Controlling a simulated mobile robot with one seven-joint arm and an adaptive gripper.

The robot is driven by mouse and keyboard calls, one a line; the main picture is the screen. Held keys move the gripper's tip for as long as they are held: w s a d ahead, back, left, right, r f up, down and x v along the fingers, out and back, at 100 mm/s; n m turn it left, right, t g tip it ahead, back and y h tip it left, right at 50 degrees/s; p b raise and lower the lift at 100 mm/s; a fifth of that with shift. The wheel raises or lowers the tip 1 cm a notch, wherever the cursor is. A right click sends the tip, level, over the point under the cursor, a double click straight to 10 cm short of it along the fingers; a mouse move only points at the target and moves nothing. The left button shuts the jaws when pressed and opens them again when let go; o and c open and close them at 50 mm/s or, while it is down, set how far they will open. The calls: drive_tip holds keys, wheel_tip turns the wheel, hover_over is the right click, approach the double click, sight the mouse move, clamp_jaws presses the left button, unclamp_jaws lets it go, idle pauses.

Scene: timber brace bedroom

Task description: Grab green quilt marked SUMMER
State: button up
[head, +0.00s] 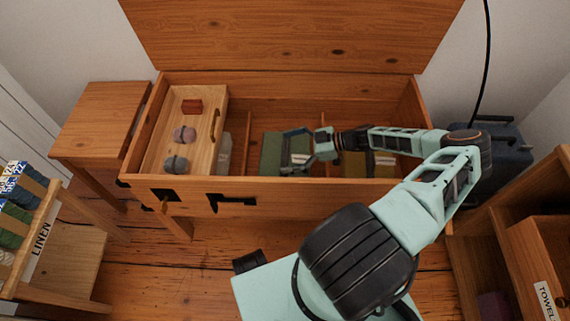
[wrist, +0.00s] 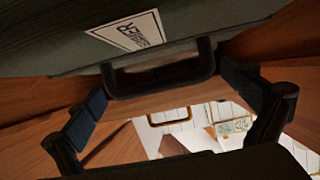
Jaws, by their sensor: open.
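The green quilt (head: 271,153) lies in a compartment of the open wooden chest, left of my gripper in the head view. In the wrist view the quilt (wrist: 60,55) is dark green and fills the top, with a white label (wrist: 128,35) whose upside-down lettering looks like SUMMER. A black handle (wrist: 160,77) sticks out from its near side. My gripper (head: 298,149) is open at the quilt. In the wrist view its two fingers (wrist: 168,103) stand wide apart on either side of the handle, and neither visibly touches it.
The chest (head: 265,190) has its lid up behind, with wooden dividers inside. A tray (head: 158,148) with small items fills its left side. A folded olive bundle (head: 357,165) lies to the right. A linen shelf (head: 40,245) and a towel shelf (head: 535,240) flank me.

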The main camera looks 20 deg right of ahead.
drive_tip(key=c, duration=1.8)
drive_tip(key=shift+r, duration=0.15)
drive_tip(key=shift+c, duration=0.5)
